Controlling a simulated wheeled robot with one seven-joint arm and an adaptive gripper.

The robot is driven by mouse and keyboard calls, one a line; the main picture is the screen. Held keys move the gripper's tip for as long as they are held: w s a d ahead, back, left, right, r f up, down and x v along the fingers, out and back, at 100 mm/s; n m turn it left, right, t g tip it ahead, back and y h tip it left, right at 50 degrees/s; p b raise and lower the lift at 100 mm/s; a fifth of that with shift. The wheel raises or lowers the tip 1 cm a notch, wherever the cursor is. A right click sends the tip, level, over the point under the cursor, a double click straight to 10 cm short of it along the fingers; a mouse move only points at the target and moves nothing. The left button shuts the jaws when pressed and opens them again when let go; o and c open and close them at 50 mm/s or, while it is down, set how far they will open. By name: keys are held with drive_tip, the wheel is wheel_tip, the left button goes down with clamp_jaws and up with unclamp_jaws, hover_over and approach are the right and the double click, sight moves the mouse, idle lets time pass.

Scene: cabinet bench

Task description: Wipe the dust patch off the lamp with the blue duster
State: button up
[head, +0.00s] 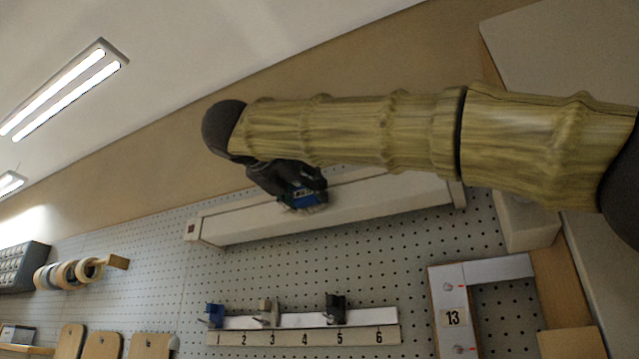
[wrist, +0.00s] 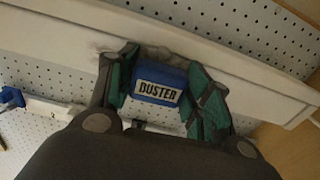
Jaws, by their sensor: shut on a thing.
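The lamp (head: 370,198) is a long white bar fixed along the top of the pegboard; it crosses the wrist view (wrist: 245,68) too. My gripper (head: 300,190) is at the middle of the lamp in the head view. In the wrist view its green-padded fingers (wrist: 160,88) are closed on either side of the blue duster (wrist: 152,99), which has a white label. The duster's grey head (wrist: 168,57) lies over the lamp's face and seems to touch it. I cannot clearly tell a dust patch from the grey head; the duster and fingers hide part of the lamp.
Tape rolls (head: 68,273) hang at the left.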

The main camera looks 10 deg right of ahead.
sight(281, 211)
drive_tip(key=shift+w+a+f+p, duration=0.1)
drive_tip(key=shift+w+a+p, duration=0.25)
drive_tip(key=shift+w+a, duration=1.05)
drive_tip(key=shift+w+a+f, duration=0.25)
drive_tip(key=shift+w+a, duration=0.15)
drive_tip(key=shift+w, duration=0.2)
drive_tip(key=shift+c, duration=0.4)
drive_tip(key=shift+w+a+r+p, duration=0.1)
drive_tip(key=shift+w+a+p, duration=0.2)
drive_tip(key=shift+w+a, duration=0.25)
drive_tip(key=shift+w+a+r+p, duration=0.1)
drive_tip(key=shift+w+a+p, duration=0.2)
drive_tip(key=shift+a, duration=0.35)
drive_tip(key=shift+f, duration=0.1)
drive_tip(key=shift+s+a+f+b, duration=0.2)
drive_tip(key=shift+s+a+b, duration=0.1)
drive_tip(key=shift+b, duration=0.25)
drive_tip(key=v, duration=0.1)
drive_tip(key=b+v, duration=0.1)
drive_tip(key=v, duration=0.2)
drive_tip(key=shift+s+a+r, duration=0.2)
drive_tip(key=shift+s+r, duration=0.05)
drive_tip(key=shift+s, duration=0.05)
